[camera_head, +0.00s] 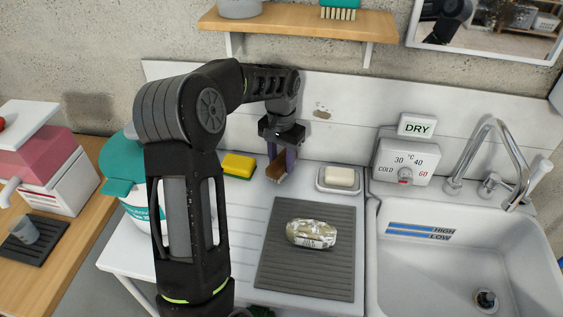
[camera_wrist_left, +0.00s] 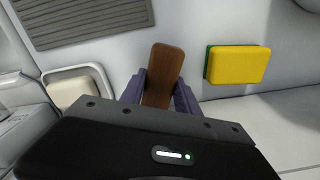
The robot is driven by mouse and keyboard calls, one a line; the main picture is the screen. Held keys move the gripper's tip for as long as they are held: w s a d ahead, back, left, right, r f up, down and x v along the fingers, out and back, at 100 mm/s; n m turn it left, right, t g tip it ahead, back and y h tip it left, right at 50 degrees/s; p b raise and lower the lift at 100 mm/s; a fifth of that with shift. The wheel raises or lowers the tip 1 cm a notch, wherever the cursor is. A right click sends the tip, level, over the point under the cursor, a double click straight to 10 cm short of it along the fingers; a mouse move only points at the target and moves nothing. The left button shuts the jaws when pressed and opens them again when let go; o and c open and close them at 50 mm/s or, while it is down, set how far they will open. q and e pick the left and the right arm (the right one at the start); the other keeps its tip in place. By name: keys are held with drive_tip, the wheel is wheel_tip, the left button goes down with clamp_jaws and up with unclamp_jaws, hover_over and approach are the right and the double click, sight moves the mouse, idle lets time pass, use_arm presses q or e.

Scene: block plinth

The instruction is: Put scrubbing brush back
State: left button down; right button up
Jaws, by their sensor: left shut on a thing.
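My left gripper (camera_head: 281,165) is shut on the scrubbing brush (camera_head: 276,168), a narrow brown wooden block. It is at the back of the white counter, between a yellow sponge and a soap dish. In the left wrist view the brush (camera_wrist_left: 164,75) sticks out between the purple fingers of the gripper (camera_wrist_left: 160,92). Its bristles cannot be made out clearly. I cannot tell whether the brush touches the counter. My right gripper is not in view.
The yellow and green sponge (camera_head: 238,165) lies left of the gripper. The soap dish (camera_head: 322,186) is right of it. A grey ribbed mat (camera_head: 300,270) bears a patterned object (camera_head: 311,233). A wooden shelf (camera_head: 290,22) with a green brush (camera_head: 339,8) hangs above. The sink (camera_head: 465,260) is right.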

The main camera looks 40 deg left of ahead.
sight(282, 158)
use_arm(q)
drive_tip(key=shift+w+a+f+p, duration=0.15)
drive_tip(key=shift+f+p, duration=0.25)
drive_tip(key=shift+f, duration=0.35)
drive_tip(key=shift+f, duration=0.25)
drive_tip(key=c, duration=0.9)
unclamp_jaws()
drive_tip(key=shift+r, duration=0.1)
drive_tip(key=shift+r+b, duration=0.65)
drive_tip(key=shift+r, duration=3.25)
